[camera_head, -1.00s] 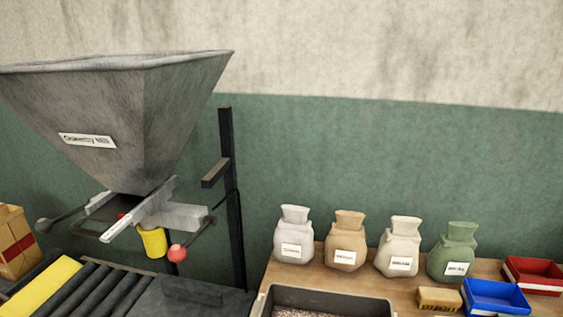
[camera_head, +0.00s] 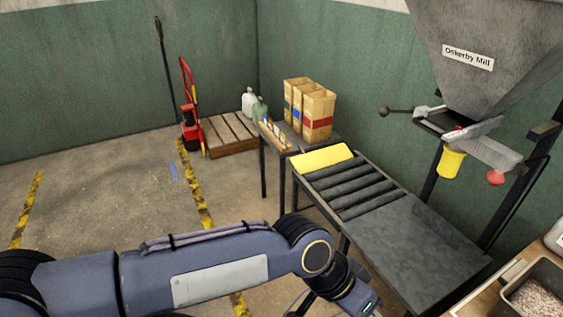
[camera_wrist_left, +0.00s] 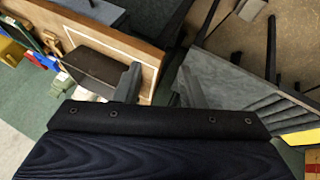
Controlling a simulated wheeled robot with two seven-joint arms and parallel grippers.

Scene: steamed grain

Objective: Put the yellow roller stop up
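The yellow roller stop (camera_head: 323,158) is a flat yellow plate at the far left end of the roller conveyor (camera_head: 420,245). It appears to lie low beside the black rollers. Part of it also shows at the right edge of the left wrist view (camera_wrist_left: 303,137). My left arm crosses the bottom of the head view, and its gripper is at the lower edge, largely cut off. In the left wrist view my left gripper (camera_wrist_left: 160,82) has its two fingers apart with nothing between them. It is well away from the stop, nearer the conveyor's plain end. My right gripper is not in view.
A grey hopper (camera_head: 490,55) with a yellow spout and red-knobbed lever overhangs the conveyor's right side. Paper sacks (camera_head: 318,115) stand on a small table behind the stop. A pallet (camera_head: 228,133) and red hand truck (camera_head: 190,125) are farther back.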

